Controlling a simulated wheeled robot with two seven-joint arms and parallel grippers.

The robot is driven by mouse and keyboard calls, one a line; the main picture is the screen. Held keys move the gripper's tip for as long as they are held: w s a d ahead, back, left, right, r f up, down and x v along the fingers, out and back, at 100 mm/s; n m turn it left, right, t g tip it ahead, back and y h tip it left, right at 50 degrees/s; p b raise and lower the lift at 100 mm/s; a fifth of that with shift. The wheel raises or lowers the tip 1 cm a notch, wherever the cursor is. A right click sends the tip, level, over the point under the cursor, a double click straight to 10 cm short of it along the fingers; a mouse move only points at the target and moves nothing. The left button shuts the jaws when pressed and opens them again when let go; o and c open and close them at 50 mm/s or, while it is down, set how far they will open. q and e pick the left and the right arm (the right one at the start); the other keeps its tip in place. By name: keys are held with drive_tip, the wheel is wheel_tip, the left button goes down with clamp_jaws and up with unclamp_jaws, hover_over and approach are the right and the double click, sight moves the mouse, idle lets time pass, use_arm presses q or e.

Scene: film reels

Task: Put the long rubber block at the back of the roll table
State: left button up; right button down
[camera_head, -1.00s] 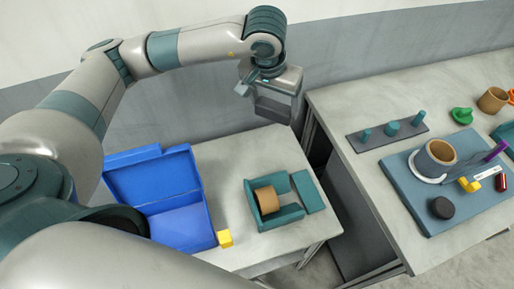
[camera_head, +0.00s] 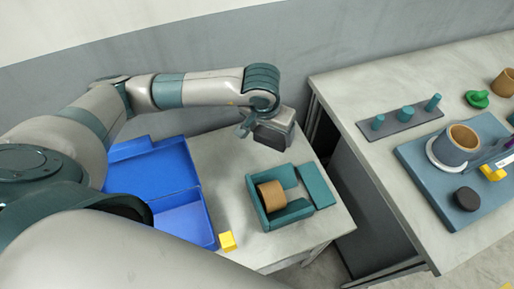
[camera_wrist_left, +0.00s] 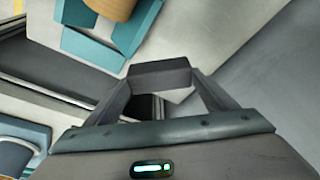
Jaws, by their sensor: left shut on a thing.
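My left gripper (camera_head: 270,132) is shut on a dark grey block, which matches the long rubber block. In the left wrist view the block (camera_wrist_left: 160,72) spans between the two fingers. In the head view the gripper hangs over the back part of the roll table (camera_head: 232,160), behind the teal cradle (camera_head: 262,215) with its tan roll (camera_head: 271,196). The hand hides much of the block, and I cannot tell whether it touches the tabletop. My right gripper is not in view.
A blue open box (camera_head: 168,170) stands on the left of this table, with a yellow cube (camera_head: 227,241) near its front corner. A teal flat piece (camera_head: 317,185) lies right of the cradle. A second table (camera_head: 350,100) stands right, across a gap.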

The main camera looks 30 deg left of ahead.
use_arm(q)
drive_tip(key=shift+s+f, duration=0.1)
drive_tip(key=shift+f, duration=0.35)
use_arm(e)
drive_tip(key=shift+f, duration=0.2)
use_arm(q)
drive_tip(key=shift+w+f+n+y, duration=0.3)
drive_tip(key=shift+w+n, duration=0.35)
drive_tip(key=shift+n, duration=0.55)
drive_tip(key=w+d+n+g+b, duration=0.1)
drive_tip(key=w+n, duration=0.4)
drive_tip(key=n, duration=1.2)
drive_tip(key=w+d+n+g+b, duration=0.1)
drive_tip(key=w+n+g+b, duration=0.2)
drive_tip(key=n, duration=1.4)
drive_tip(key=shift+w+d+f+g+h+b, duration=0.15)
drive_tip(key=shift+w+g+h+b, duration=0.2)
drive_tip(key=shift+w+g, duration=1.1)
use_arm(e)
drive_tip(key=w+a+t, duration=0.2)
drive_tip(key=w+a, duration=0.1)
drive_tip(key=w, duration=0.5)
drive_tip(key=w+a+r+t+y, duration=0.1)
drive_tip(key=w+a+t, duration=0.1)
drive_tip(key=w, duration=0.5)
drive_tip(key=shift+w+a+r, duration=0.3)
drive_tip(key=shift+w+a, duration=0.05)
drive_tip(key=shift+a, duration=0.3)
